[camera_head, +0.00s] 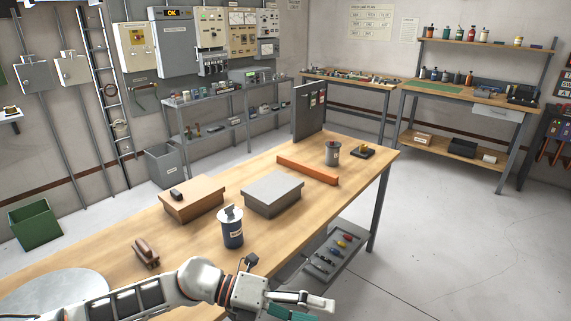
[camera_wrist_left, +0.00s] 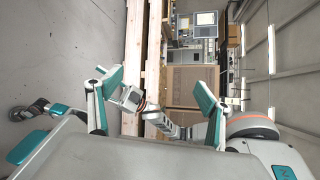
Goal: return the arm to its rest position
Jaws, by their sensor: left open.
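My left arm comes in along the bottom left of the head view, in front of the wooden bench. My left gripper (camera_head: 312,304) is at the bottom of that view, beyond the bench's near edge, with grey floor behind it. In the left wrist view the gripper (camera_wrist_left: 157,92) has its two teal-padded fingers well apart. I see nothing held between them; white and orange arm links show behind. My right gripper is not seen for certain.
The wooden bench (camera_head: 115,232) carries a blue-grey canister (camera_head: 232,232), brown box (camera_head: 193,201), grey box (camera_head: 272,197), brown tool (camera_head: 146,253) and orange bar (camera_head: 307,170). A lower shelf (camera_head: 322,268) holds small coloured items. The floor (camera_head: 450,240) at right is clear.

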